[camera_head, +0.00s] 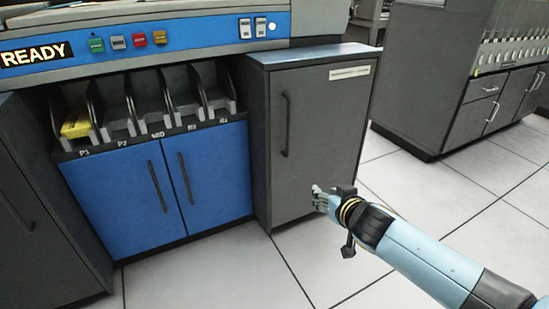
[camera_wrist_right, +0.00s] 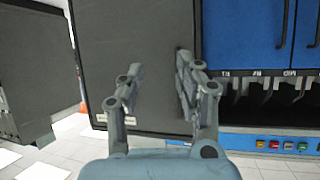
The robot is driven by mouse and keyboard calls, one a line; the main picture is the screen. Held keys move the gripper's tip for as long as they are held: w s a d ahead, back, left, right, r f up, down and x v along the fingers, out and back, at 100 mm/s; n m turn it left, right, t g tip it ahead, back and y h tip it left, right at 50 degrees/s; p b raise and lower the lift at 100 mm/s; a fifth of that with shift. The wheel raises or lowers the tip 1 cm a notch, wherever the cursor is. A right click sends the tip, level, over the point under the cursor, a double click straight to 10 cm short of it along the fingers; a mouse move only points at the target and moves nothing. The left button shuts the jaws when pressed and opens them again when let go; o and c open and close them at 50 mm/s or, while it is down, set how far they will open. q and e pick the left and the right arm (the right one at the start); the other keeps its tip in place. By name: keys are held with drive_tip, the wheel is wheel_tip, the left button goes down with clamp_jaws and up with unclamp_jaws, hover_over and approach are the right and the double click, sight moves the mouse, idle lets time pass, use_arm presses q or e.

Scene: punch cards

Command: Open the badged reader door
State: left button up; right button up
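A dark grey door (camera_head: 325,130) with a pale label strip (camera_head: 349,73) near its top right is closed, right of the blue cabinet. Its dark vertical bar handle (camera_head: 285,125) is near the left edge. My right gripper (camera_head: 316,198) is in front of the lower part of this door, below and right of the handle. In the right wrist view the door (camera_wrist_right: 125,30) appears upside down behind my right gripper (camera_wrist_right: 158,78). Its two fingers are apart with nothing between them. A finger hides part of the door there. My left gripper is not in view.
Blue double doors (camera_head: 165,185) and card slots (camera_head: 150,110), one holding a yellow item (camera_head: 76,124), stand left of the door. A button panel (camera_head: 180,35) reading READY is above. Another grey cabinet (camera_head: 455,110) stands at right. White tiled floor (camera_head: 220,275) is clear in front.

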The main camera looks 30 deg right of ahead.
sight(289, 123)
drive_tip(key=w+r+t+b, duration=0.1)
drive_tip(key=w+r+b, duration=0.1)
drive_tip(key=w+b, duration=0.2)
drive_tip(key=w+d+r+t+b, duration=0.1)
drive_tip(key=w+b, duration=0.4)
drive_tip(key=w, duration=0.6)
drive_tip(key=w+d+r+n+t+b, duration=0.1)
drive_tip(key=w+r+t+b, duration=0.2)
drive_tip(key=w, duration=0.4)
drive_tip(key=shift+w+r+b, duration=0.25)
drive_tip(key=shift+r+b, duration=0.45)
drive_tip(key=shift+r, duration=0.45)
drive_tip(key=shift+w, duration=0.55)
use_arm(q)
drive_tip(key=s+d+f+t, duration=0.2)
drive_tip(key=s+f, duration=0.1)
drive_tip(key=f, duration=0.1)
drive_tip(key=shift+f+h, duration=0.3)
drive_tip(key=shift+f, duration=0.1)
use_arm(e)
clamp_jaws()
